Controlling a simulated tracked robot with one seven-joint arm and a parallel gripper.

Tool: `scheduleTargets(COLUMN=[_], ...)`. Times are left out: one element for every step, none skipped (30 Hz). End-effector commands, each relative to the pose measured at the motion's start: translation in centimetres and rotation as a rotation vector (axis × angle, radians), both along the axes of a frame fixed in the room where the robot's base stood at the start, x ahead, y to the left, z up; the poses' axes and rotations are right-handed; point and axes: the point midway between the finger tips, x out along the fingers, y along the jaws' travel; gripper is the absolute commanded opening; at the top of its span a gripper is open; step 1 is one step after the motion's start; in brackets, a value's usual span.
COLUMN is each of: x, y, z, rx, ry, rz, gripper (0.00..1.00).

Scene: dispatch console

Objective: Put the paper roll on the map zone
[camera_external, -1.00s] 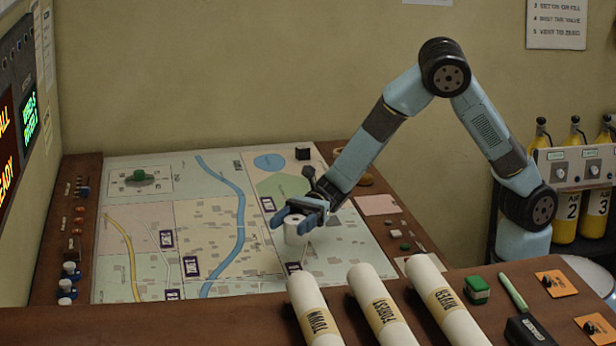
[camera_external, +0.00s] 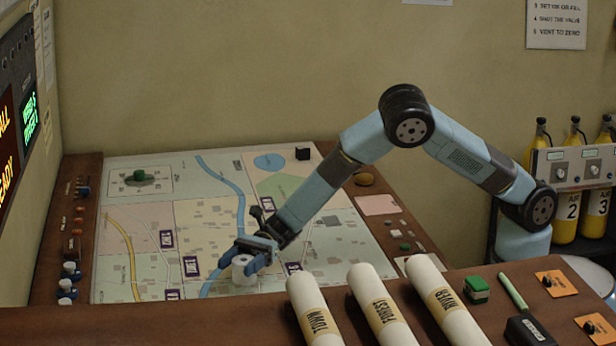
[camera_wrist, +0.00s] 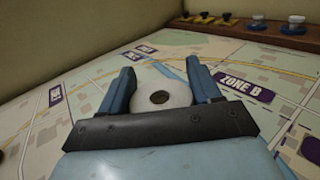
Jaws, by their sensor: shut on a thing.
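The white paper roll (camera_external: 243,270) is held between the fingers of my gripper (camera_external: 248,257), over the lower middle of the map (camera_external: 150,215) near the blue river line. In the wrist view the paper roll (camera_wrist: 160,98) sits upright between the two blue fingers, its dark core hole facing up. My gripper (camera_wrist: 163,88) is shut on it. I cannot tell whether the roll's underside touches the map. A purple "ZONE B" label (camera_wrist: 246,86) lies just right of the gripper in the wrist view.
Rolled maps marked TOWN (camera_external: 315,315), FOREST (camera_external: 380,308) and RIVER (camera_external: 447,303) lie along the front ledge. A small black block (camera_external: 303,154) stands at the map's back edge. Knobs and switches (camera_external: 68,270) line the left wooden border.

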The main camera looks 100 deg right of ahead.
Motion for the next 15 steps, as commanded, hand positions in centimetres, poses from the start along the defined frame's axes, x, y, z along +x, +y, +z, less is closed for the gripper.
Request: scheduleTargets(x=[0.3, 0.4, 0.5, 0.6, 0.6, 0.7, 0.8, 1.0, 1.2, 1.1, 1.1, 1.1, 1.1, 1.1, 1.1], y=[0.0, 0.0, 0.0, 0.0, 0.0, 0.0, 0.1, 0.1, 0.1, 0.1, 0.1, 0.1, 0.1, 0.1, 0.0], z=[-0.3, -0.4, -0.5, -0.6, -0.7, -0.9, -1.1, -1.3, -1.6, -2.0, -2.5, -3.1, -3.5, -3.8, -4.1], rx=[-0.001, -0.001, -0.001, -0.001, -0.001, 0.000, -0.001, -0.001, -0.001, 0.000, -0.001, -0.002, -0.002, -0.001, -0.001], ry=[-0.001, -0.001, -0.001, -0.001, -0.001, 0.000, 0.001, 0.001, 0.001, 0.001, 0.001, 0.001, 0.001, 0.000, 0.000], rz=[0.000, 0.000, 0.000, 0.000, 0.000, 0.000, 0.000, 0.000, 0.000, 0.000, 0.000, -0.001, -0.001, -0.001, -0.001], gripper=[0.31, 0.31, 0.31, 0.31, 0.31, 0.31, 0.31, 0.31, 0.31, 0.31, 0.31, 0.31, 0.31, 0.31, 0.31])
